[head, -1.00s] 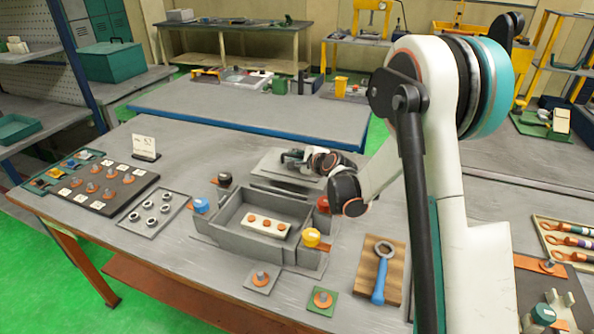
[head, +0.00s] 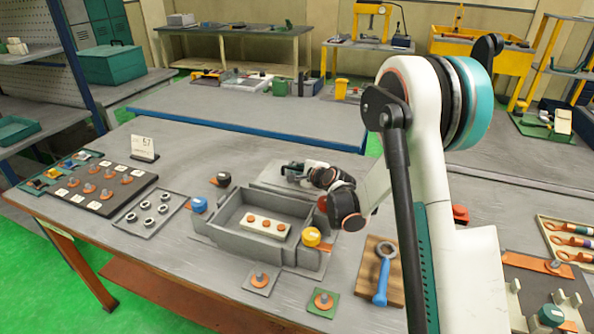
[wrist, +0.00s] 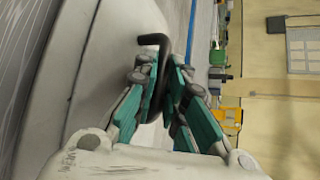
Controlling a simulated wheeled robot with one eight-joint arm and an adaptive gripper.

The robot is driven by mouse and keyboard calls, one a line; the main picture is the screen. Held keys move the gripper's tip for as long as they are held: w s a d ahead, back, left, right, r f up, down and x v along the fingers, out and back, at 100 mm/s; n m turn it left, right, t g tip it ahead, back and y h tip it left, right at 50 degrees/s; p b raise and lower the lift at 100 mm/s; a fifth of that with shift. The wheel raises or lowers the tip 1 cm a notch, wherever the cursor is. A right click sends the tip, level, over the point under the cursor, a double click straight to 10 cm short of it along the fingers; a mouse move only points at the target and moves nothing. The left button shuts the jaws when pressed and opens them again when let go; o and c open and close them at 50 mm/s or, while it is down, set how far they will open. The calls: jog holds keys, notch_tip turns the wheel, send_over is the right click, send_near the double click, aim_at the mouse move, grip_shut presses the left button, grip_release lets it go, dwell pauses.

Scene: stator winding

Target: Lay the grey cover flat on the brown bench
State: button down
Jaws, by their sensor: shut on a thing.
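The grey cover (head: 268,176) is a flat plate just behind the open grey box (head: 233,216) on the bench (head: 205,158). It looks level, low over or on the bench top; I cannot tell whether it touches. My gripper (head: 291,168) is over the cover, reaching in from the right. In the wrist view my gripper (wrist: 163,72) is shut on the cover's dark bent handle (wrist: 153,39). The pale grey surface of the cover (wrist: 100,75) fills much of the left there. The fingers hide part of the handle.
The box holds a white block (head: 263,226) with orange tops. Blue (head: 199,204) and yellow (head: 311,237) knobs stand at its corners. A ring tool (head: 383,272) lies on a wooden board at right.

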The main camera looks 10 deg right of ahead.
jog(key=shift+f, duration=0.1)
jog(key=c, duration=1.7)
grip_release()
jog(key=shift+o, duration=0.2)
